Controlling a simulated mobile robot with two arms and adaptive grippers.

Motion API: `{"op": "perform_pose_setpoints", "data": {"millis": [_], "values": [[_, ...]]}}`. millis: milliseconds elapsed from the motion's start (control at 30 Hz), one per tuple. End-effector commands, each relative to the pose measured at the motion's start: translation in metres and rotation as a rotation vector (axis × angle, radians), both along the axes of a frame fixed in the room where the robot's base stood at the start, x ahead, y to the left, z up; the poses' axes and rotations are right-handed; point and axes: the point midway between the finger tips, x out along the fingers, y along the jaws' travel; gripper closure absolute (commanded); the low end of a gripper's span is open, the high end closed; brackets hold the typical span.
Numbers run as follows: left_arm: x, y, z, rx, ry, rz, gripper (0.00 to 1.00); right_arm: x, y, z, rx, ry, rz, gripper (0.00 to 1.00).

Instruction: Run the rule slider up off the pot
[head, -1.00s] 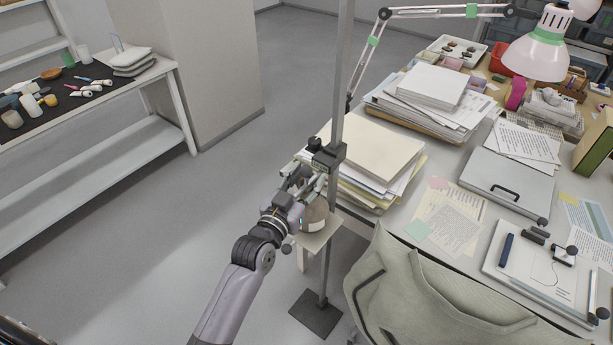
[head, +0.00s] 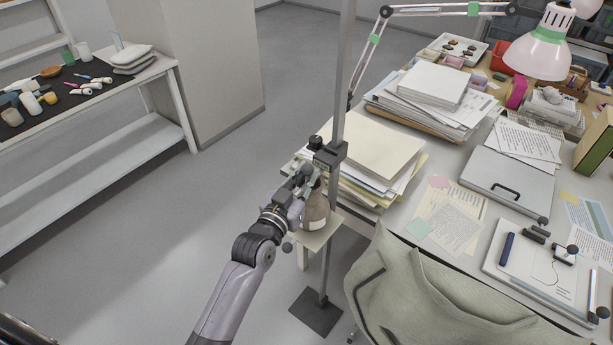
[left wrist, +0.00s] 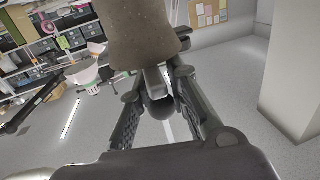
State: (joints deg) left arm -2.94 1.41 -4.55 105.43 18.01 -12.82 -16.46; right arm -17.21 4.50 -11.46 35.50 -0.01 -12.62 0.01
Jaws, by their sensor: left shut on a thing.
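The upright grey rule (head: 343,90) stands on a dark foot plate (head: 316,312). Its dark slider (head: 331,153) with a black knob (head: 315,142) sits just above the pot's top. The brown pot (head: 316,211), with a pale label, stands upright on a small pale platform (head: 314,237) beside the rule. My left gripper (head: 309,174) is at the slider's lower left, close to the pot, shut on a part of the slider. In the left wrist view a dark round-ended piece (left wrist: 160,106) lies between the fingers, and the pot (left wrist: 143,34) is close by. Whether gripper and pot touch is hidden.
A desk with paper stacks (head: 374,145) and a lamp (head: 541,48) is close on the right of the rule. A shelf (head: 110,130) stands at the left, with clear floor (head: 190,230) between.

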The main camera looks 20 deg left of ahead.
Motion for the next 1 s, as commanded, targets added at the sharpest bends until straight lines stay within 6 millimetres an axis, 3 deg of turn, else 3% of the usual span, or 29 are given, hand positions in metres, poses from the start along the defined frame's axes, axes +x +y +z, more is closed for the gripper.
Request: {"op": "perform_pose_setpoints", "data": {"millis": [567, 1000], "values": [[-0.001, -0.005, 0.001, 0.001, 0.005, -0.009, 1.00, 0.000, -0.001, 0.003, -0.001, 0.000, 0.000, 0.51], [0.000, -0.005, 0.078, 0.001, -0.004, -0.009, 1.00, 0.000, -0.001, 0.071, -0.002, 0.000, 0.001, 0.51]]}}
